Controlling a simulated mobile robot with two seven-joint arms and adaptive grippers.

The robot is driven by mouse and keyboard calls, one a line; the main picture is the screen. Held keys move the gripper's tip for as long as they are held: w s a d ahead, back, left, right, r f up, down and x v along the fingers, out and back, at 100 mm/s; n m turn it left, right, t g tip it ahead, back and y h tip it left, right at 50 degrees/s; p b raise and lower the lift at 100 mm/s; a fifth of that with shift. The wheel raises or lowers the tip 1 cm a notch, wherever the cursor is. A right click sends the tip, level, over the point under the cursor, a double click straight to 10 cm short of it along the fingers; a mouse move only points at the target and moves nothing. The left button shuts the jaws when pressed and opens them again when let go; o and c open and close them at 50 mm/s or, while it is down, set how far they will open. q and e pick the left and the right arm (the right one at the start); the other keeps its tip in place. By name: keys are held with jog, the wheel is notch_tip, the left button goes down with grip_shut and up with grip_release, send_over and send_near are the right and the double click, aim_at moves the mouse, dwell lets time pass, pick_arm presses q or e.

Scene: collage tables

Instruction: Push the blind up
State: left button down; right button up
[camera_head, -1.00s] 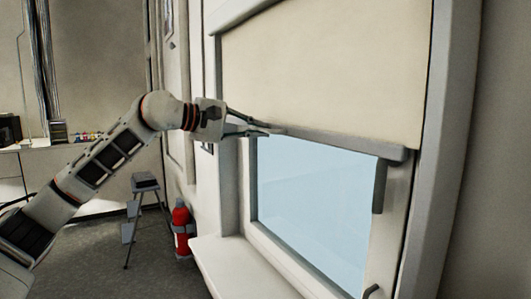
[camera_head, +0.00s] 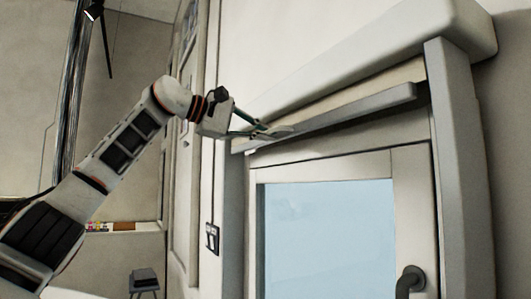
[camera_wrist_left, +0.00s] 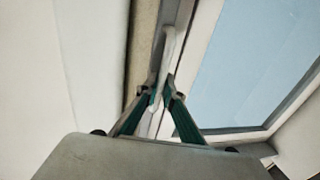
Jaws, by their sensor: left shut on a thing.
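The blind is nearly fully raised; only a thin strip of its beige cloth (camera_head: 395,76) shows between the cream top box and the grey bottom bar (camera_head: 350,112). My left gripper (camera_head: 272,131) is at the left end of that bar. In the left wrist view its green-sided fingers (camera_wrist_left: 162,92) are closed on the pale bar (camera_wrist_left: 171,50). The window glass (camera_head: 330,235) below is uncovered. My right gripper is in neither view.
The cream top box (camera_head: 385,50) sits just above the bar. A dark window handle (camera_head: 409,281) is on the frame at lower right. A wall switch (camera_head: 212,238) is left of the window. A small stool (camera_head: 144,279) stands at lower left.

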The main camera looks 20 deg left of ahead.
pick_arm(q)
jog(key=shift+r, duration=0.7)
jog(key=shift+s+a+r, duration=0.1)
jog(key=shift+r, duration=0.2)
jog(key=shift+r, duration=0.15)
jog(key=c, duration=2.2)
grip_release()
jog(key=shift+f, duration=0.2)
jog(key=shift+f, duration=0.1)
